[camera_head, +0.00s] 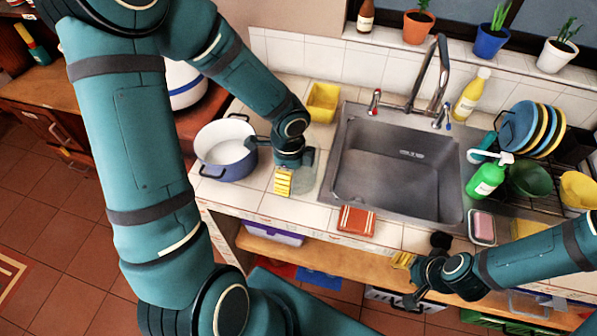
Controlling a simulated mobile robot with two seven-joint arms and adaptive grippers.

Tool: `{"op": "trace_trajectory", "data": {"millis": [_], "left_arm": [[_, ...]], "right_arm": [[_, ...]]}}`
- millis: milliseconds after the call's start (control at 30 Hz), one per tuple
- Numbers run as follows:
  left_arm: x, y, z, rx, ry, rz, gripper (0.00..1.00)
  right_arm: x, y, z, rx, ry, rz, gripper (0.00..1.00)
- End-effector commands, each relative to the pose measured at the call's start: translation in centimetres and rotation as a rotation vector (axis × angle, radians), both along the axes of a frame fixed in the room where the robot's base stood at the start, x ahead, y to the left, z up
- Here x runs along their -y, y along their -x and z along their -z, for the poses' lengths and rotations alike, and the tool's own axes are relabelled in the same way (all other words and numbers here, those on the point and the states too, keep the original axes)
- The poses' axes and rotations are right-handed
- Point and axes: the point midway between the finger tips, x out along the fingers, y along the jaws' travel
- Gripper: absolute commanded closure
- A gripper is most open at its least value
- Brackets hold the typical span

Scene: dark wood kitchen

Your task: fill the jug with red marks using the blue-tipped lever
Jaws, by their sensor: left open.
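A clear, see-through vessel (307,178), which looks like the jug, stands on the counter left of the sink. My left gripper partly hides it, and I cannot make out red marks. My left gripper (284,182) is open, pointing down right beside the vessel; I cannot tell if they touch. The blue-tipped lever (442,116) is right of the tall grey faucet (434,75); a red-tipped lever (374,101) is to its left. My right gripper (404,262) is at the counter's front edge, below the sink; its finger opening is unclear.
The metal sink (345,185) is empty. A white-blue pot (226,150) and yellow container (322,102) stand left of it. A yellow bottle (471,95), green soap bottle (486,178) and dish rack (545,165) are right. A red-brown cloth (356,220) lies at the front edge.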

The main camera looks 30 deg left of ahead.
Motion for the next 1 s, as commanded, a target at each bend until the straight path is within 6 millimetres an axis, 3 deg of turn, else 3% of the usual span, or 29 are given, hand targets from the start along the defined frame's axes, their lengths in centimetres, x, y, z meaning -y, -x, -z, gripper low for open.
{"op": "trace_trajectory", "data": {"millis": [133,433,467,667,1000], "left_arm": [[0.1,0.0,2.0,-0.002,0.0,0.002,0.2],[0.0,0.0,2.3,0.001,0.001,0.0,0.2],[0.0,0.0,2.3,0.001,0.001,0.0,0.23],[0.0,0.0,2.3,0.0,0.0,0.0,0.93],[0.0,0.0,1.8,0.002,0.0,-0.001,0.94]], "right_arm": [[0.0,0.0,0.7,0.0,0.001,0.0,0.53],[0.0,0.0,0.7,0.001,0.001,0.0,0.53],[0.0,0.0,0.7,0.001,0.001,0.0,0.53],[0.0,0.0,0.7,0.001,0.001,0.0,0.53],[0.0,0.0,0.5,0.0,0.001,0.0,0.53]]}}
